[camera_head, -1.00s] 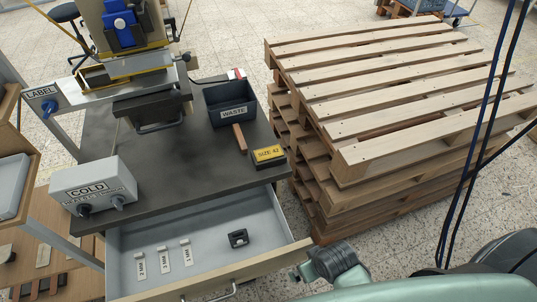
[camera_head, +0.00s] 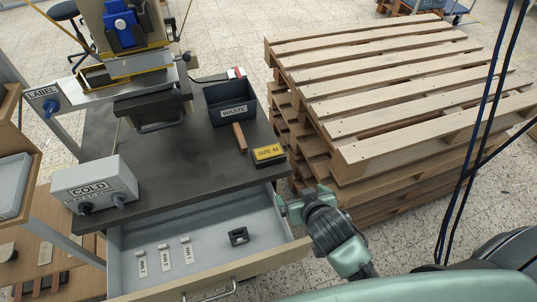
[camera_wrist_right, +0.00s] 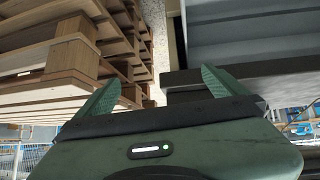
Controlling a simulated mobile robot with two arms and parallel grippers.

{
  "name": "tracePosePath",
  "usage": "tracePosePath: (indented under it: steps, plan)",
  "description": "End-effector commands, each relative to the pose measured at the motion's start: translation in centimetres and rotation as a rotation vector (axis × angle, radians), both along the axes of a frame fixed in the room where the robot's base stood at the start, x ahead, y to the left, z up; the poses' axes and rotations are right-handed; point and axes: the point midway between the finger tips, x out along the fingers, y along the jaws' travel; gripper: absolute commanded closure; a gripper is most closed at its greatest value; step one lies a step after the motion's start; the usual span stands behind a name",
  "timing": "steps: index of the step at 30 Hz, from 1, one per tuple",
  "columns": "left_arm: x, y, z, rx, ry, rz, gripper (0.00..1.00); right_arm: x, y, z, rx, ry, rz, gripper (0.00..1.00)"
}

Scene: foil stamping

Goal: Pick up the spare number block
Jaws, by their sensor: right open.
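A small black block (camera_head: 238,236), which looks like the number block, lies in the right part of the open grey drawer (camera_head: 205,270). My right gripper (camera_head: 282,207) is at the drawer's right side, near the bench corner, to the right of and above the block in the head view. In the right wrist view its two green fingers (camera_wrist_right: 158,90) are spread apart with nothing between them. The block does not show in the wrist view. My left gripper is not in view.
Several white tags (camera_head: 164,258) lie in the drawer's left part. On the bench (camera_head: 165,175) stand a yellow SIZE 42 box (camera_head: 269,153), a black WASTE bin (camera_head: 231,105) and a COLD control box (camera_head: 92,185). Stacked wooden pallets (camera_head: 400,100) stand close at the right.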

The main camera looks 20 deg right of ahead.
Motion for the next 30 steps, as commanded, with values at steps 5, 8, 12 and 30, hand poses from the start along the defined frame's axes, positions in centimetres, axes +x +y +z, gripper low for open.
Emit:
tracePosePath:
  steps: [5, 8, 12, 30]
  plan:
    - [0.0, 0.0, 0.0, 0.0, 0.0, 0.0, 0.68, 5.7, 1.4, 0.8, 0.02, -0.207, 0.023, 0.0]
    - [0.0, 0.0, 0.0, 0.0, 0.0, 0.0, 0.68, 8.1, 2.5, 1.5, 0.042, -0.307, 0.056, 0.0]
    - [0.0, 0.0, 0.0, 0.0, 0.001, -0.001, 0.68, 9.7, 3.5, 1.8, 0.063, -0.371, 0.087, 0.0]
    - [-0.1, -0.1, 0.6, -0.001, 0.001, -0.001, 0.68, 16.6, 4.1, -0.3, 0.066, -0.375, 0.091, 0.0]
